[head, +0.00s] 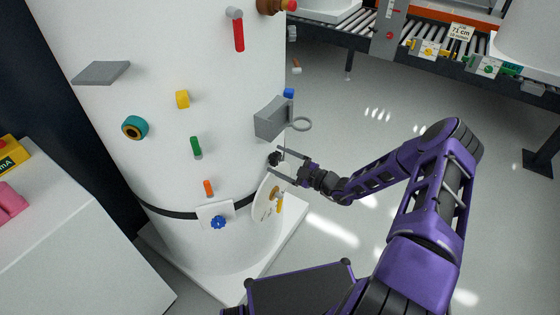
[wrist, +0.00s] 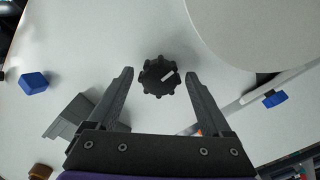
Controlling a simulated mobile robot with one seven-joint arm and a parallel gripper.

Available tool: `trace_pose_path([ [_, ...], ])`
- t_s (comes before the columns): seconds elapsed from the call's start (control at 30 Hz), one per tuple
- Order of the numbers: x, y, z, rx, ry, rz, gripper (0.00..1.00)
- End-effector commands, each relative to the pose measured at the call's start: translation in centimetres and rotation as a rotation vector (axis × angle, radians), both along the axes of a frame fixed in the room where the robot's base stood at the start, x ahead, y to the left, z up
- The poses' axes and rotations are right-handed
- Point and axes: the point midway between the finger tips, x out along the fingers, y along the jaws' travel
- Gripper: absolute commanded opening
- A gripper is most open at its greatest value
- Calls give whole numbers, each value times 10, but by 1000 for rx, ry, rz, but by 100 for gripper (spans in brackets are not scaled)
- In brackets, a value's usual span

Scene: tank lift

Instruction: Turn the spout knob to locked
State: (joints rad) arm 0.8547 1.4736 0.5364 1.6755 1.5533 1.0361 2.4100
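A black fluted knob (wrist: 159,76) with a white pointer mark sits on the white tank wall in the wrist view; no label shows whether it is the spout knob. The mark points up and to the right. The knob also shows in the head view (head: 274,158), at the right side of the tank. My gripper (head: 275,159) is open, with one finger on each side of the knob's line. In the wrist view the fingertips (wrist: 159,72) stand apart from the knob, with gaps on both sides. I cannot tell how deep the fingers reach.
A grey box-shaped fitting (head: 270,119) with a ring sits just above the knob. A round white plate (head: 267,198) stands out just below it. A blue knob (head: 218,222) on a white plate is lower left.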

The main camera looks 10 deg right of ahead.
Motion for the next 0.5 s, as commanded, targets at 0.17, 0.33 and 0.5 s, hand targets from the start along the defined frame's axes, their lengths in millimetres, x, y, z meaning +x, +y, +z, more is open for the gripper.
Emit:
trace_pose_path([
  [0.17,0,0,0,-1,-2,1,88],
  [0.33,-1,-1,1,-1,-2,1,88],
  [0.5,-15,-17,1,-3,-2,-2,88],
])
